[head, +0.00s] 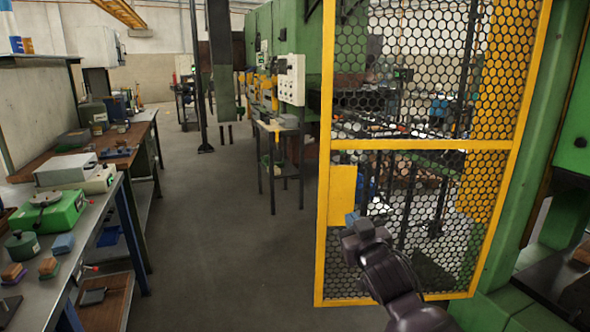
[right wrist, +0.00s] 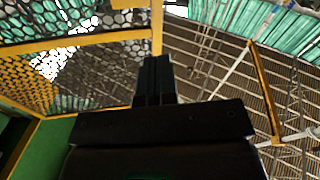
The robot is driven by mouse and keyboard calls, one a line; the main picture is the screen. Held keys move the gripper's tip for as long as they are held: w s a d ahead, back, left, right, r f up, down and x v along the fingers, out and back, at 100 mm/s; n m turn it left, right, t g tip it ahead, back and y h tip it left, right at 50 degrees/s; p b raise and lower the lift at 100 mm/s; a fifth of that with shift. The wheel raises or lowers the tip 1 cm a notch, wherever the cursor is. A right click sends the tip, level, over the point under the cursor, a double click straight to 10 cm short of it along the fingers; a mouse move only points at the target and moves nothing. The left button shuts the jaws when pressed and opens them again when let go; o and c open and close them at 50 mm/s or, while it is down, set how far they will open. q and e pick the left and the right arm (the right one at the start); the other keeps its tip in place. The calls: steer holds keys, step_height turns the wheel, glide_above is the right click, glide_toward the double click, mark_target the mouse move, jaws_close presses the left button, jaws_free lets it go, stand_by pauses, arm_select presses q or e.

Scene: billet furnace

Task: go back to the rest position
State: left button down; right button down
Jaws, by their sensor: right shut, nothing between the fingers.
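My right gripper (head: 352,220) is raised in the lower right of the head view, in front of the yellow-framed mesh guard (head: 420,145). In the right wrist view its two dark fingers (right wrist: 154,80) are together, with nothing between them. In that view the fingers point up toward the roof, and the mesh guard (right wrist: 80,50) is at the upper left. I cannot tell from the head view how close the gripper is to the mesh. My left gripper is not in view.
A workbench (head: 15,232) with a green device (head: 50,214) and small blocks runs along the left. A wooden-topped bench (head: 85,155) stands behind it. The grey floor (head: 220,240) in the middle is clear. A small table (head: 277,130) and green machines (head: 290,30) stand farther back.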

steer(key=s+d+f+m+g+h, duration=0.1)
steer(key=s+d+f+g, duration=0.1)
steer(key=s+d+f, duration=0.55)
steer(key=s+d+f+m+g+h, duration=0.1)
steer(key=s+d+f, duration=0.1)
steer(key=s+f, duration=0.95)
steer(key=s+d+f+g+h, duration=0.1)
steer(key=s+d+f+g, duration=0.1)
steer(key=s+f, duration=0.6)
steer(key=s+d+f+m+g, duration=0.1)
steer(key=s+d+f+g, duration=0.1)
steer(key=s+f, duration=0.6)
steer(key=shift+s+d+m+h, duration=0.3)
steer(key=shift+s+d+h, duration=0.1)
steer(key=shift+s, duration=0.25)
